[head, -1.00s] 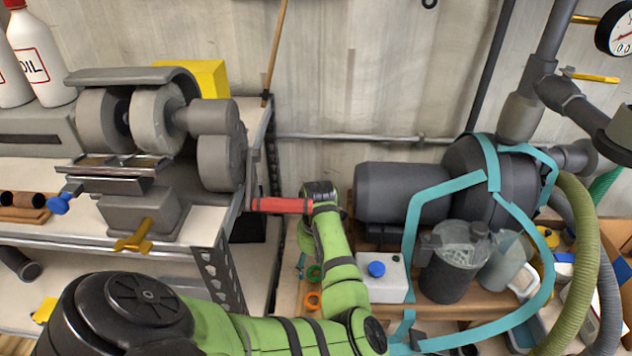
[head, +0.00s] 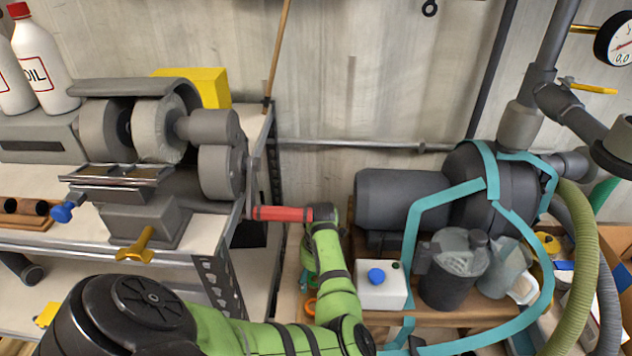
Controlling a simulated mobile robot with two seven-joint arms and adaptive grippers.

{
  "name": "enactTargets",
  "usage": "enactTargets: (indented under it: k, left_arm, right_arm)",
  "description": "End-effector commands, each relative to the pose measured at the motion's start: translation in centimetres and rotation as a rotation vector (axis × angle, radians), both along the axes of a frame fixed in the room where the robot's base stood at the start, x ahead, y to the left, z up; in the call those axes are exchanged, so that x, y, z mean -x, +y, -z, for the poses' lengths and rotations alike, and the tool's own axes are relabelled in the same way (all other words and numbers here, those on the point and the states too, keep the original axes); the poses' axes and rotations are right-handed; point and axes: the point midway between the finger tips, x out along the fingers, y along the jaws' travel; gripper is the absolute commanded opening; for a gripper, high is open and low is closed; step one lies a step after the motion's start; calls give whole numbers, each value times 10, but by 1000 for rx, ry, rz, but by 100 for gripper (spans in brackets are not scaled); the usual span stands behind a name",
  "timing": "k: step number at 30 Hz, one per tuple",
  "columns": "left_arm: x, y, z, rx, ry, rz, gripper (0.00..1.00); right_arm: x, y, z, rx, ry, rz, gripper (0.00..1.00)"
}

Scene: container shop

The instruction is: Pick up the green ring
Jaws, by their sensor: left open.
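My left arm comes in from the lower left and bends up and over at the wrist. My left gripper (head: 304,280) hangs on the far side of my forearm, above a low wooden shelf by the wall. It is open, but mostly hidden by the arm, and its fingertips are hard to make out. I cannot clearly make out the green ring; the spot near the gripper where it showed earlier is behind my forearm. An orange ring (head: 310,306) shows partly beside the forearm, just below the gripper. My right gripper is out of view.
A bench grinder (head: 158,120) stands on the workbench at left. A red bar (head: 282,213) reaches from the bench side towards my wrist.

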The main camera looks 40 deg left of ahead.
Motion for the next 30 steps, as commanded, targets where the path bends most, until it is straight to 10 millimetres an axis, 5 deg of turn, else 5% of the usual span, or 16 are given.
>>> enactTargets:
  k: [9,12,15,30]
  left_arm:
    - [0,0,1,0,-1,1,69]
    - [0,0,1,0,-1,1,44]
    - [0,-1,1,1,0,1,30]
    - [2,-3,-2,7,6,3,29]
  right_arm:
    - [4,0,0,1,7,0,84]
    - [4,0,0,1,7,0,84]
    - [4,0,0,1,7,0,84]
    - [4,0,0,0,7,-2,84]
